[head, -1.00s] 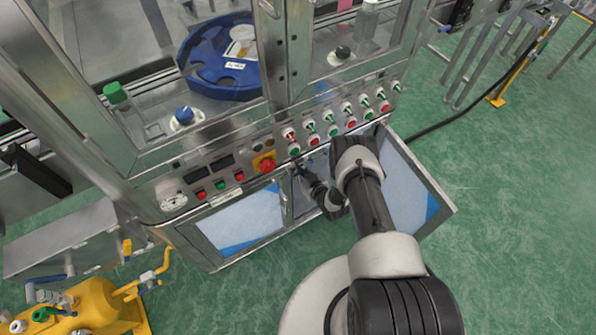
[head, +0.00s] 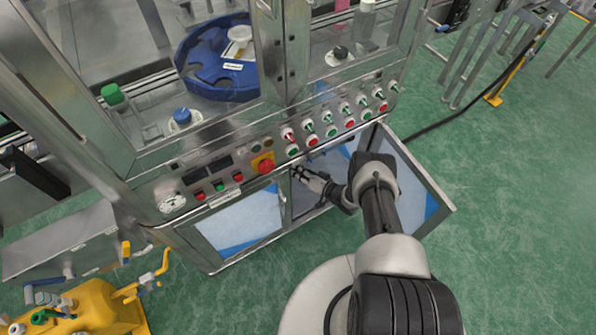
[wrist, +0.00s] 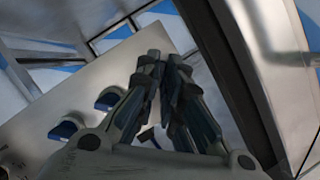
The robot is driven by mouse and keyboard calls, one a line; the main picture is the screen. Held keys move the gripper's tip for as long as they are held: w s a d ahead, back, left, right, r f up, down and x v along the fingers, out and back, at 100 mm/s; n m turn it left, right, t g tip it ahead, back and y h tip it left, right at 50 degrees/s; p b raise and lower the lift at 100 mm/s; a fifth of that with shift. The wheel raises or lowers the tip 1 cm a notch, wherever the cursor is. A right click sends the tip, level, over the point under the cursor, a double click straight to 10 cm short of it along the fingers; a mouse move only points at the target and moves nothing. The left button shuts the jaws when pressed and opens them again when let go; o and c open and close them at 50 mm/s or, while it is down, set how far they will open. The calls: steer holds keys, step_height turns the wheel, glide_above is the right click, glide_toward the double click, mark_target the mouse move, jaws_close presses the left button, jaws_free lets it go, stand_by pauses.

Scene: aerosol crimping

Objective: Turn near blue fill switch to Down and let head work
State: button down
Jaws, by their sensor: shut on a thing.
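My gripper (head: 298,172) reaches into the open cabinet under the front control panel. In the wrist view its two dark fingers (wrist: 162,62) come together at the tips over a pale panel (wrist: 70,90). A row of blue switches on white round bases runs along this panel; one blue switch (wrist: 66,128) and another (wrist: 108,98) show to the left of the fingers. The fingertips are closed at the end of this row, on a switch that they hide. Its turn position cannot be seen. The switches are too small to make out in the head view.
The open cabinet door (head: 425,190) stands right of my arm. Above is the panel with red and green buttons and toggles (head: 330,130) and a red emergency stop (head: 266,166). A closed door (head: 240,222) is at the left.

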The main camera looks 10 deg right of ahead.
stand_by(0.4)
steer(key=c, duration=2)
jaws_free()
steer(key=v, duration=1.2)
steer(key=shift+d+f, duration=0.1)
